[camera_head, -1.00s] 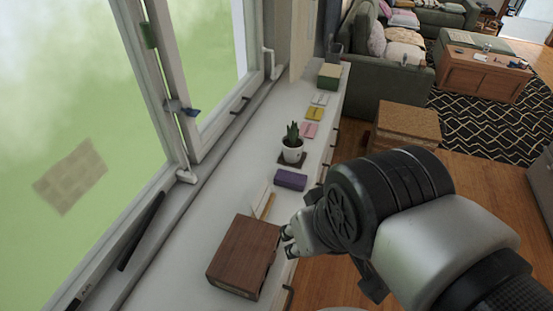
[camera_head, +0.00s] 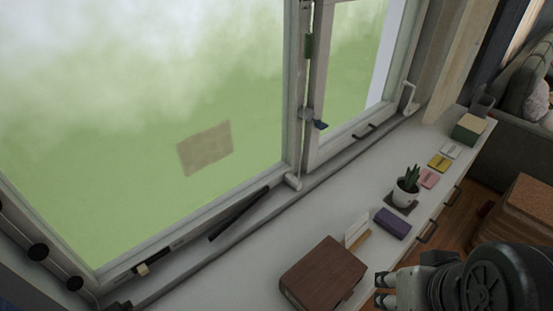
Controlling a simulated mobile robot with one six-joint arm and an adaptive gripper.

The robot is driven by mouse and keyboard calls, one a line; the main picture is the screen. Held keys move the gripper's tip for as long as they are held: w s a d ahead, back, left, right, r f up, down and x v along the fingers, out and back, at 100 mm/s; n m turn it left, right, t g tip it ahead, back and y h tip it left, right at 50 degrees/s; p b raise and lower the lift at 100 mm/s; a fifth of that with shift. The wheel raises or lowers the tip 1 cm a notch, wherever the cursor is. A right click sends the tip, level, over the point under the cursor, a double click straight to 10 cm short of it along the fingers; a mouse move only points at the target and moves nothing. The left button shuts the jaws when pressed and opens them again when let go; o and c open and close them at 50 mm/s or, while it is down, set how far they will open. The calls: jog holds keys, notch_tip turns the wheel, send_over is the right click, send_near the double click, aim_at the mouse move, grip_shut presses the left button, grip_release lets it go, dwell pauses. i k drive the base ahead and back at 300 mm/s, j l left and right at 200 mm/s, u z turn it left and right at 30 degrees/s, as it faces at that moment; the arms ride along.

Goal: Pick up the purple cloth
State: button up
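The purple cloth (camera_head: 392,223) is a small folded block lying on the white sill-like counter, just in front of the potted plant and near the counter's right edge. My gripper (camera_head: 380,289) is at the lower right, beside the right side of the brown wooden box and nearer to me than the cloth. It is apart from the cloth. Its two fingertips point left with a small gap between them, and nothing shows between them.
The brown box (camera_head: 324,273) stands at the front, with a white card (camera_head: 357,230) behind it. The potted plant (camera_head: 406,187) stands behind the cloth. The window (camera_head: 150,110) borders the left side.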

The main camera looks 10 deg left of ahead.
aim_at(388, 220)
jog(key=i+l+u, duration=0.1)
jog(key=l, duration=0.25)
jog(key=i+l+u, duration=0.15)
jog(key=l, duration=0.25)
jog(key=i+l+u, duration=0.1)
jog(key=i+l, duration=0.15)
jog(key=l, duration=0.15)
jog(key=i+l+u, duration=0.15)
jog(key=l, duration=0.25)
jog(key=l+u, duration=0.1)
jog(key=l, duration=0.3)
jog(key=i, duration=0.05)
